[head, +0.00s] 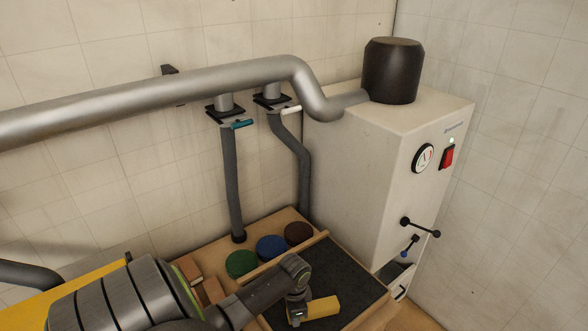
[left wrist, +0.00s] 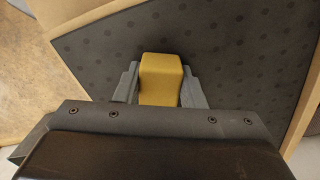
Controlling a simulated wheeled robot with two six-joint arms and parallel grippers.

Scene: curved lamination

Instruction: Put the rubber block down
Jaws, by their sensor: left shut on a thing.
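The rubber block is the yellow block (head: 322,307) at the bottom of the head view. It also shows in the middle of the left wrist view (left wrist: 160,75), between the two grey fingers. My left gripper (head: 300,309) is shut on this block, over the dark dotted mat (head: 346,272). The mat also fills much of the left wrist view (left wrist: 225,50). I cannot tell whether the block touches the mat. My right gripper is in neither view.
Green (head: 241,263), blue (head: 271,247) and brown (head: 298,233) discs sit behind the mat's wooden edge. Brown blocks (head: 189,268) lie at the left. A white machine (head: 375,150) stands behind on the right, with grey hoses (head: 232,180) beside it. Much of the mat is bare.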

